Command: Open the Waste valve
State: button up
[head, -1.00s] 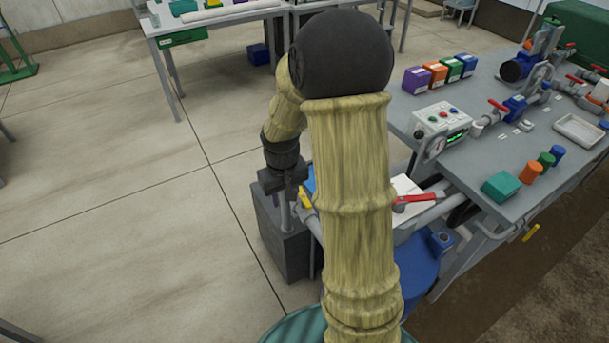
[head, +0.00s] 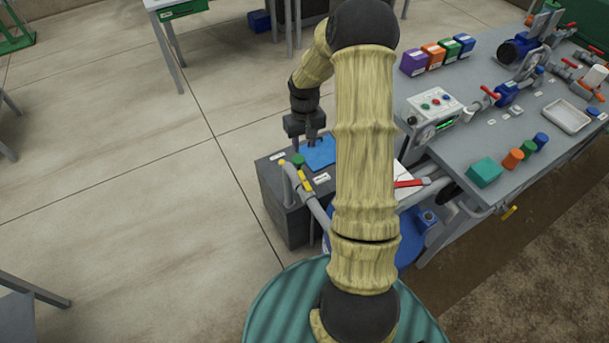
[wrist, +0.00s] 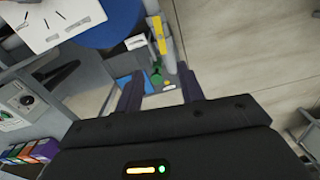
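My gripper (head: 308,140) hangs over the back of a grey box (head: 287,228). In the wrist view my gripper (wrist: 160,88) is open, with two dark fingers apart and nothing held between them. A yellow valve handle (head: 305,181) lies along a grey pipe at the front of the box; it also shows in the wrist view (wrist: 158,35), beyond the fingers. A red lever (head: 408,184) sits on another pipe, partly behind my arm. The labels are too small to read, so I cannot tell which handle is the Waste valve.
A blue sheet (head: 320,153) and a small green part (head: 298,160) lie on the box top, close to my gripper. The grey bench (head: 470,130) at right carries a control box (head: 434,113) and several coloured blocks. Open floor lies left.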

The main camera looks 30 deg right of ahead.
aim_at(304, 180)
jog(key=shift+f, duration=0.1)
notch_tip(304, 180, down, 17)
jog(key=p, duration=0.4)
jog(key=shift+f, duration=0.1)
dwell(0.3)
grip_shut()
